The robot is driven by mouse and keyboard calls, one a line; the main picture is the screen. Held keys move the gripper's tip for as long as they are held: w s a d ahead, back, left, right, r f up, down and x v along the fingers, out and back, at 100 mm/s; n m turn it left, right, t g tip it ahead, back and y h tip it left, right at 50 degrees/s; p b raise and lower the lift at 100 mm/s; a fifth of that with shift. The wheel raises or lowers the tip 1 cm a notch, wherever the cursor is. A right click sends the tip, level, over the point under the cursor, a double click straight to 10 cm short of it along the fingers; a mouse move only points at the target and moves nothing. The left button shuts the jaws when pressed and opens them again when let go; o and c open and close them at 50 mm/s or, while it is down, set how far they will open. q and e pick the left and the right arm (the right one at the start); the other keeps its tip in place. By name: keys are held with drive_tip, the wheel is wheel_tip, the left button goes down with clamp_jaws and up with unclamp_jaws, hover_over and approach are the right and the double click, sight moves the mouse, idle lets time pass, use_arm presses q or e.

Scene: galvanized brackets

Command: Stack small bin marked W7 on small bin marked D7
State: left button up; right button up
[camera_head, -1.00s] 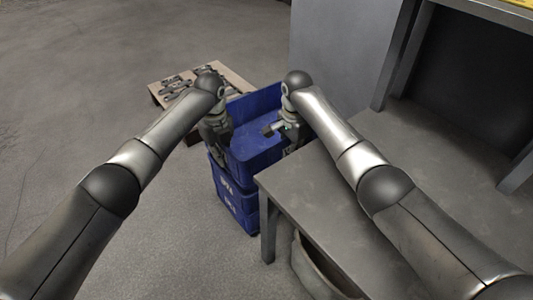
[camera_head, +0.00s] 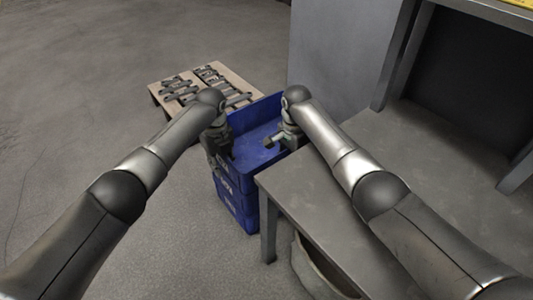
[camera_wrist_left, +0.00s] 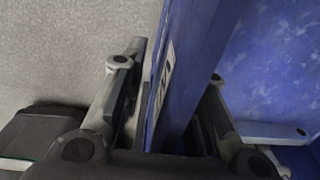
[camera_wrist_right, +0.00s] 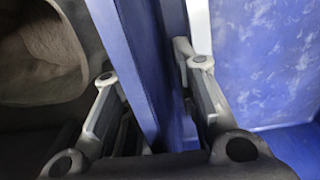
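The open blue bin (camera_head: 258,132) is between my two grippers, directly over a stack of blue bins (camera_head: 246,207) beside the bench. It looks level, and no clear gap shows beneath it, but I cannot tell whether it rests on the stack. My left gripper (camera_head: 221,158) is shut on its left wall, which also shows between the fingers in the left wrist view (camera_wrist_left: 185,75). My right gripper (camera_head: 278,143) is shut on the opposite wall, seen in the right wrist view (camera_wrist_right: 150,70). White marks show on the bins' faces but are too small or slanted to read.
A grey bench (camera_head: 315,195) stands close on the right of the stack, with a round container (camera_head: 318,268) under it. A low wooden pallet (camera_head: 205,82) with metal brackets lies behind the stack. A grey cabinet (camera_head: 340,50) stands behind the bench. The floor to the left is clear.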

use_arm(q)
drive_tip(key=shift+d, duration=0.15)
use_arm(e)
drive_tip(key=shift+a, duration=0.1)
use_arm(q)
drive_tip(key=shift+r, duration=0.3)
wheel_tip(320, 180, up, 11)
drive_tip(key=shift+r, duration=0.2)
use_arm(e)
drive_tip(key=shift+r, duration=0.2)
wheel_tip(320, 180, up, 12)
drive_tip(key=shift+f, duration=0.15)
idle(0.4)
